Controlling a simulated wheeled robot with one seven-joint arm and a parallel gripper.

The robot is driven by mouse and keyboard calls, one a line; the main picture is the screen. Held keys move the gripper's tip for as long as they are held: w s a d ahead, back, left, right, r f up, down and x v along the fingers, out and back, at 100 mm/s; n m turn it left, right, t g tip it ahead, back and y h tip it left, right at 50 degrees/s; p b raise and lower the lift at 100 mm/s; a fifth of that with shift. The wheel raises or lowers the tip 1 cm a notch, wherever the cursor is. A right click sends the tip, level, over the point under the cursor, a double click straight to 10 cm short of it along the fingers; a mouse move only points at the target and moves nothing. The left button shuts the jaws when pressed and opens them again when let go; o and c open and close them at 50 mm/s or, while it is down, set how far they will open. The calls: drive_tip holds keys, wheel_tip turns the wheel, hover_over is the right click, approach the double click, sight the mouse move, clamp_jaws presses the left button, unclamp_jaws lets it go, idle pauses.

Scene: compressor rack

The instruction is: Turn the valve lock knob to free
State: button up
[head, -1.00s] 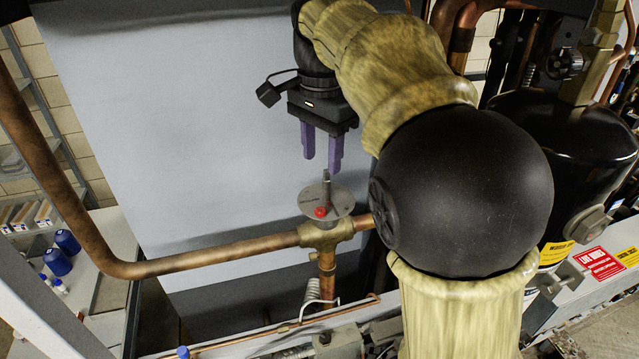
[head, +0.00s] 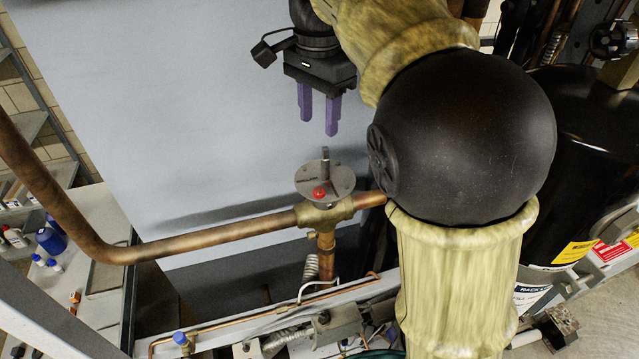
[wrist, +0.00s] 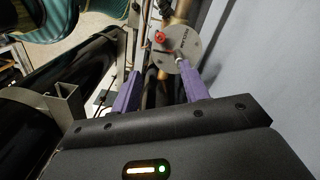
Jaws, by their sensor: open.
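The valve lock knob (head: 326,165) is a small grey upright handle on a round grey disc plate (head: 341,182). A red button-like dot (head: 319,193) sits on the plate. The plate is on a brass valve body (head: 322,214) in a copper pipe. My gripper (head: 319,118) points down just above the knob, open, its purple fingers apart and empty. In the wrist view the disc (wrist: 182,42) with its red dot (wrist: 159,37) lies beyond the fingertips, and the knob (wrist: 180,57) is near the right finger. The lettering on the disc is too small to read surely.
A copper pipe (head: 200,237) runs left from the valve and bends upward. A grey panel (head: 190,110) stands behind. A dark compressor tank (head: 585,150) is at the right. Thin tubing and a metal rail (head: 255,315) lie below the valve.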

sight(319, 191)
wheel_tip(319, 191, down, 16)
drive_tip(key=p, duration=0.4)
drive_tip(key=shift+w+d+f, duration=0.1)
drive_tip(key=shift+f, duration=0.35)
clamp_jaws()
